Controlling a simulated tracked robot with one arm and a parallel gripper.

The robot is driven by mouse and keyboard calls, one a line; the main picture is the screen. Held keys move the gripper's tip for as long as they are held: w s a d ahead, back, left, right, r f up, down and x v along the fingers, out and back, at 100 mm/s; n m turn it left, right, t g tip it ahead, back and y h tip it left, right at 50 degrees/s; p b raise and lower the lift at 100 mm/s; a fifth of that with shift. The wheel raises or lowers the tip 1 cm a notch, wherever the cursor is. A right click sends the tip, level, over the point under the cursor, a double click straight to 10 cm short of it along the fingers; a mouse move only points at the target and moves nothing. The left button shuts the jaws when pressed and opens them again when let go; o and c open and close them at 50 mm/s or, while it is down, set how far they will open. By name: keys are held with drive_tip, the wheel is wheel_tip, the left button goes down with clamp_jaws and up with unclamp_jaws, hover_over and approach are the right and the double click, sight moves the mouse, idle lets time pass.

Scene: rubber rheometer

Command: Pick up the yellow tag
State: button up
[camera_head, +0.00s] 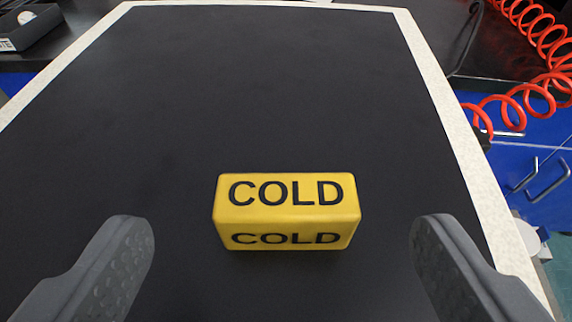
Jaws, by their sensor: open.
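The yellow tag (287,213) is a block with rounded edges and the black word COLD on its top and front faces. It lies on the black table surface (250,95), a little below the middle of the view. My gripper (283,245) is open, with one dark grey textured finger at the lower left and the other at the lower right. The tag shows between the two fingers, with a clear gap on each side. Nothing touches or hides it.
The black surface around the tag is clear, with a pale border (462,150). A coiled red hose (540,90) hangs at the upper right, beside blue drawers (535,180) with metal handles. A dark box (30,27) stands at the upper left.

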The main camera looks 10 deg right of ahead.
sight(285, 208)
drive_tip(key=shift+b+x, duration=0.8)
drive_tip(key=shift+x, duration=2.15)
drive_tip(key=shift+s+f, duration=0.1)
drive_tip(key=shift+s, duration=0.05)
drive_tip(key=c, duration=1.1)
